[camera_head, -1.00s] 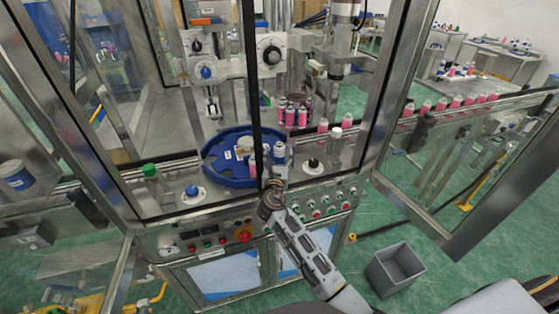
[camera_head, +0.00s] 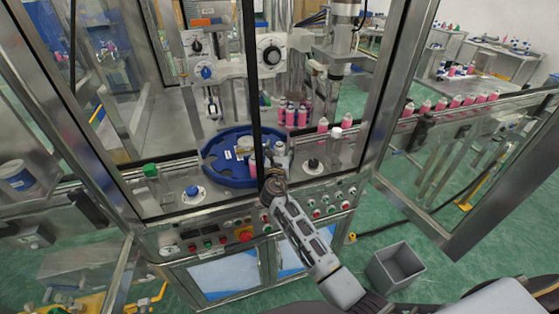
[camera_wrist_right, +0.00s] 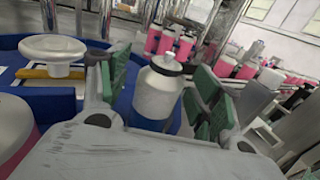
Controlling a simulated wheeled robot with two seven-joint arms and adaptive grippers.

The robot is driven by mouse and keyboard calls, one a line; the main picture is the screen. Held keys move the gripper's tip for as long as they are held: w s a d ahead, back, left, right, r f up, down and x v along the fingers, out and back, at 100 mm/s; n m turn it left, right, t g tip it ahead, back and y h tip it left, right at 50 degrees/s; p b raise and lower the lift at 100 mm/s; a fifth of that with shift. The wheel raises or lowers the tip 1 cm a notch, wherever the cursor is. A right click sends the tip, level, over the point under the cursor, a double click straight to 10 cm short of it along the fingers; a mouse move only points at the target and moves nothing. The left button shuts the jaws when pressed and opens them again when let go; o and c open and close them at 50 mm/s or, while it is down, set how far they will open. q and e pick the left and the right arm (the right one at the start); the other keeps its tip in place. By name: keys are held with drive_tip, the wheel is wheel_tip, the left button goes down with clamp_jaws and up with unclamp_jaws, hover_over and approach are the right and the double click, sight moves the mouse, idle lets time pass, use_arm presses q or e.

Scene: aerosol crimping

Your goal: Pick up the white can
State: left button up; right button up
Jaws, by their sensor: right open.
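The white can (camera_wrist_right: 158,92), with a dark top, stands upright between the green-padded fingers of my right gripper (camera_wrist_right: 160,88) in the right wrist view. The fingers are spread on either side, with a gap visible at least on the right. In the head view, my right gripper (camera_head: 276,164) is at the front right of the blue round tray (camera_head: 225,182). It hides most of what stands there. My left gripper is in neither view.
Several pink cans (camera_head: 300,115) stand behind the tray, and more line the conveyor (camera_head: 470,108) at right. A white disc-topped part (camera_wrist_right: 52,48) is close left of the gripper. A grey bin (camera_head: 396,268) stands on the floor.

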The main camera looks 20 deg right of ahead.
drive_tip(key=shift+c, duration=0.4)
drive_tip(key=c, duration=1)
drive_tip(key=shift+r, duration=0.1)
drive_tip(key=shift+r+p, duration=0.5)
drive_tip(key=shift+r, duration=4.45)
drive_tip(key=shift+r+p, duration=1.35)
drive_tip(key=shift+p, duration=0.25)
drive_tip(key=shift+r+p, duration=0.3)
drive_tip(key=shift+r, duration=0.85)
drive_tip(key=shift+s+f, duration=0.1)
drive_tip(key=shift+f, duration=0.05)
